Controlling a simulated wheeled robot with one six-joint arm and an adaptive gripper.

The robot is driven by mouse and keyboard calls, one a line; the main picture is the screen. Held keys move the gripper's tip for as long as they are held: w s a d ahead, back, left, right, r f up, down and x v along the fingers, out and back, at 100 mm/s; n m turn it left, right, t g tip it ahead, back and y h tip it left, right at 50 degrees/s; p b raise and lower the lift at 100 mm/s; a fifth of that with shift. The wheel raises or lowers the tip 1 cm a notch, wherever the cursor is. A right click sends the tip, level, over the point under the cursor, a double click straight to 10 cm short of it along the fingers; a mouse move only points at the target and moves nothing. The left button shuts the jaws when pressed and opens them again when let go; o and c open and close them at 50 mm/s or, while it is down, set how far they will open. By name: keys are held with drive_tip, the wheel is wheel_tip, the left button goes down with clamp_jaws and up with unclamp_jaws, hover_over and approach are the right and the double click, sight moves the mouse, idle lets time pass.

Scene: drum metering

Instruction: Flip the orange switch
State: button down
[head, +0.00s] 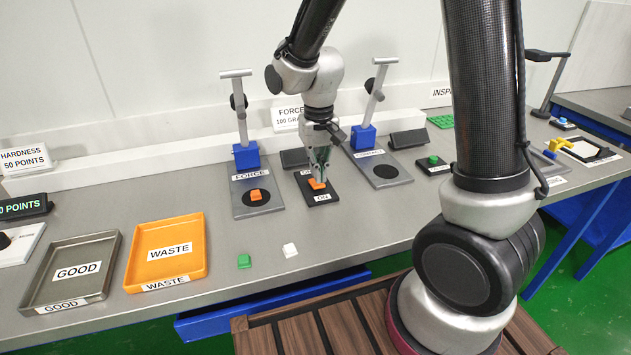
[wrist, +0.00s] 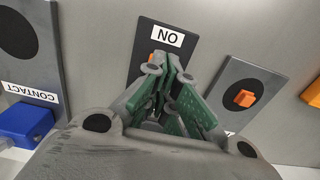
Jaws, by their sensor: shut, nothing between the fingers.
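The orange switch (head: 318,184) sits on a small black plate (head: 328,201) between two grey stands on the bench. A label reading ON is at the plate's near end. My gripper (head: 320,176) is shut and empty, pointing down at the switch, its fingertips at or just above it. In the wrist view, a bit of the orange switch (wrist: 157,58) shows beside the fingertips (wrist: 164,68), which hide the rest. I cannot tell whether they touch or which way the switch is tilted.
The FORCE stand (head: 245,157) is left of the switch, with an orange block (head: 256,195) on its pad. The CONTACT stand (head: 363,138) is to the right. Green (head: 244,261) and white (head: 290,250) blocks lie in front. Orange WASTE (head: 205,250) and grey GOOD (head: 45,271) trays stand left.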

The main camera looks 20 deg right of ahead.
drive_tip(key=shift+f, duration=1.2)
idle(1.0)
drive_tip(key=shift+r, duration=3.55)
drive_tip(key=s+d+r+t, duration=0.2)
drive_tip(key=s+d+r, duration=0.5)
drive_tip(key=s, duration=0.2)
drive_tip(key=s+d+r+t, duration=0.2)
drive_tip(key=s+d+r, duration=0.5)
drive_tip(key=s, duration=0.3)
drive_tip(key=shift+d, duration=0.45)
drive_tip(key=shift+a, duration=0.1)
